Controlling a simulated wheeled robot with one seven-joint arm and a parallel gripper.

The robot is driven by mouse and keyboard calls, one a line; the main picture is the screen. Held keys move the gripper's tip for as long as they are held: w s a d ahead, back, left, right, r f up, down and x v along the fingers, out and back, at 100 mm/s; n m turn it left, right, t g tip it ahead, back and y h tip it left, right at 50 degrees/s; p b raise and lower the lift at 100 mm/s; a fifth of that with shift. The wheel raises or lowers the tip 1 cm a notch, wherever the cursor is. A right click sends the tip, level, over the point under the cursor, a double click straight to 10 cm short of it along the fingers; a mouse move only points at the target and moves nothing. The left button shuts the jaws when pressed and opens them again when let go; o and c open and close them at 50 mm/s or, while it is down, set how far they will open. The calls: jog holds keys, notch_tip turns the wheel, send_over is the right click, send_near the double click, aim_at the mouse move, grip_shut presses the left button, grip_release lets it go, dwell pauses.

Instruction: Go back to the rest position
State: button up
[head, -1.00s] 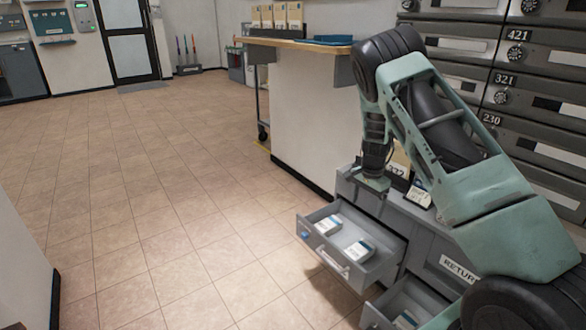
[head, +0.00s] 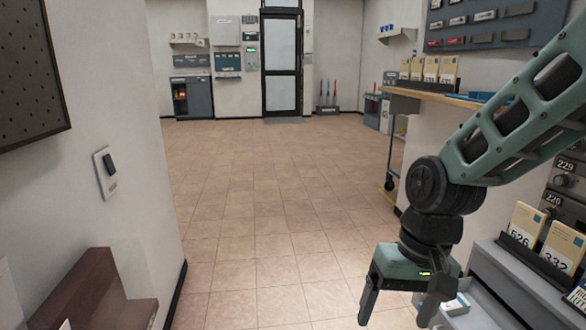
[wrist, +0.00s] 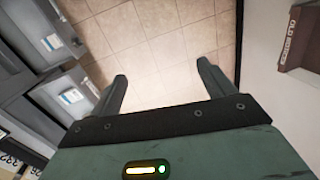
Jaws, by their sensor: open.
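My gripper (head: 398,310) hangs low at the right in the head view, with its two fingers apart and nothing between them. In the wrist view my gripper (wrist: 160,82) is open over bare floor tiles. In the head view my gripper partly covers an open drawer at the lower right. A small white-and-blue box (head: 457,304) shows beside its right finger. In the wrist view, open grey drawers (wrist: 62,40) with small labelled boxes lie to the left of the fingers, apart from them.
Cards marked 526 (head: 524,228) and 332 (head: 563,246) stand on the grey cabinet at right. A counter (head: 428,98) and numbered mailboxes are behind my arm. A wall with a switch (head: 106,172) and a brown ledge (head: 98,295) are at left. The tiled floor (head: 270,190) between is clear.

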jog(key=s+a+r+n+h, duration=0.1)
jog(key=s+a+r+n, duration=0.1)
jog(key=s+n, duration=0.8)
jog(key=s+r+m+p, duration=0.3)
jog(key=r+p, duration=2.9)
jog(key=shift+s+r+t+p, duration=0.2)
jog(key=shift+r+t+p, duration=0.1)
jog(key=shift+t, duration=0.1)
jog(key=shift+d+f, duration=0.1)
